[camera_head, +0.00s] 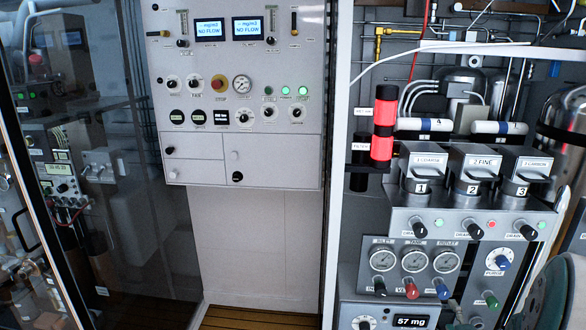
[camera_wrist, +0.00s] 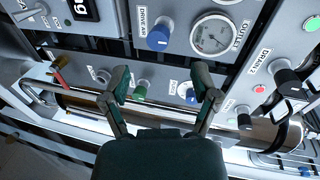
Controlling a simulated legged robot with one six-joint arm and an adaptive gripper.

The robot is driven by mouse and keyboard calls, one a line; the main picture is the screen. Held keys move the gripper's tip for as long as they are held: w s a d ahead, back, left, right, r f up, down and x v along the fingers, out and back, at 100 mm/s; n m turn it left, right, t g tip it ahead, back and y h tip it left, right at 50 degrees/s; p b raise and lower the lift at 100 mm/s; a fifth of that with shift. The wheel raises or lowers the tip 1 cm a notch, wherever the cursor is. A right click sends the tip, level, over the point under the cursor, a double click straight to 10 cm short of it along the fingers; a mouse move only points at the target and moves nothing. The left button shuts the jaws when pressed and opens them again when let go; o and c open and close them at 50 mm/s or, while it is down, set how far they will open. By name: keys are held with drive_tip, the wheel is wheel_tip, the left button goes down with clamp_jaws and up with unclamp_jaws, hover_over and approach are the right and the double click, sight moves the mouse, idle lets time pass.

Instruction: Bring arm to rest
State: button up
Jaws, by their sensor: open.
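My gripper (camera_wrist: 160,90) shows in the wrist view with its two dark fingers spread apart and nothing between them. Beyond the fingertips is a grey panel with a green knob (camera_wrist: 141,89) and a blue-and-white knob (camera_wrist: 187,93). A blue drive air knob (camera_wrist: 158,37) and a round outlet gauge (camera_wrist: 212,36) are above them. In the head view the fill panel stands at the right, with its filter housings (camera_head: 468,175), gauges (camera_head: 414,258) and knobs. The gripper fingers cannot be made out in the head view; a rounded grey-green shape (camera_head: 556,297) fills the lower right corner.
A red light tower (camera_head: 383,122) stands beside the filters. A control cabinet (camera_head: 240,90) with screens reading "NO FLOW" is at the centre, and glass (camera_head: 120,190) is at the left. In the wrist view, a metal pipe (camera_wrist: 85,115) runs below the panel.

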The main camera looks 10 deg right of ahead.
drive_tip(key=s+a+r+n+g, duration=0.2)
drive_tip(key=a+r+n+g, duration=0.3)
drive_tip(key=a+r+n, duration=0.55)
drive_tip(key=s+a+r+n+g+y, duration=0.2)
drive_tip(key=s+a+n+g+y, duration=0.2)
drive_tip(key=s+a+n, duration=0.5)
drive_tip(key=s+a, duration=0.6)
drive_tip(key=a, duration=0.2)
drive_tip(key=shift+s+a, duration=0.2)
drive_tip(key=shift+s, duration=0.05)
drive_tip(key=shift+n, duration=0.25)
